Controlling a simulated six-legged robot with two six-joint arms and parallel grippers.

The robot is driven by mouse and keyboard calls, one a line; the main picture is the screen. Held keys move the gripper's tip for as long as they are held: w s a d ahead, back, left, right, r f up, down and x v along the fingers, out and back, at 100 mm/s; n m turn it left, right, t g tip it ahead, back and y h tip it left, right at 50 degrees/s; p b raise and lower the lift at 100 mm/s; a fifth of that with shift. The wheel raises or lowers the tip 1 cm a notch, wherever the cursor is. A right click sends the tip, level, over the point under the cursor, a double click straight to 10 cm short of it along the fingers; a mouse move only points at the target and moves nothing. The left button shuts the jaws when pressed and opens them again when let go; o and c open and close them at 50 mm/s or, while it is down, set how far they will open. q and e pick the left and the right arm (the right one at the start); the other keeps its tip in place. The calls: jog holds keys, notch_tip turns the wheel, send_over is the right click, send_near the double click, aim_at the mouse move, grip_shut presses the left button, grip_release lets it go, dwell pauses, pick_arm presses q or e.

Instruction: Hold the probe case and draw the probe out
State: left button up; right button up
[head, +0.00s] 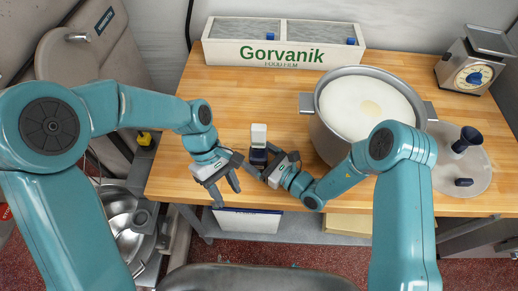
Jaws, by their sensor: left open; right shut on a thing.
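A small upright piece with a dark lower block, which looks like the probe case (258,157), stands near the front edge of the wooden counter. A white part with a pale top, which looks like the probe (258,134), rises from it. My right gripper (259,165) is shut on the dark block from the right, and its fingers hide part of the block. My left gripper (229,194) is open and empty, left of and lower in the picture than the block, by the counter's front edge. It is apart from the white part.
A large pot (333,138) with pale contents stands right of the case. A Gorvanik film box (220,54) lies along the back. A scale (470,70) and a round plate (478,170) with dark items are at the right. The counter (215,98) left of the case is clear.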

pick_arm(q)
notch_tip(320, 180, up, 7)
jog(key=w+n, duration=0.1)
jog(key=n, duration=0.1)
jog(key=n+t+h, duration=0.3)
jog(key=n+t, duration=0.1)
jog(key=n, duration=0.2)
send_near(257, 127)
jog(key=x, duration=0.4)
jog(key=shift+t, duration=0.3)
jog(key=shift+x, duration=3.25)
jog(key=c, duration=0.3)
jog(key=shift+c, duration=1.1)
pick_arm(e)
jog(key=shift+f, duration=0.1)
pick_arm(q)
grip_shut()
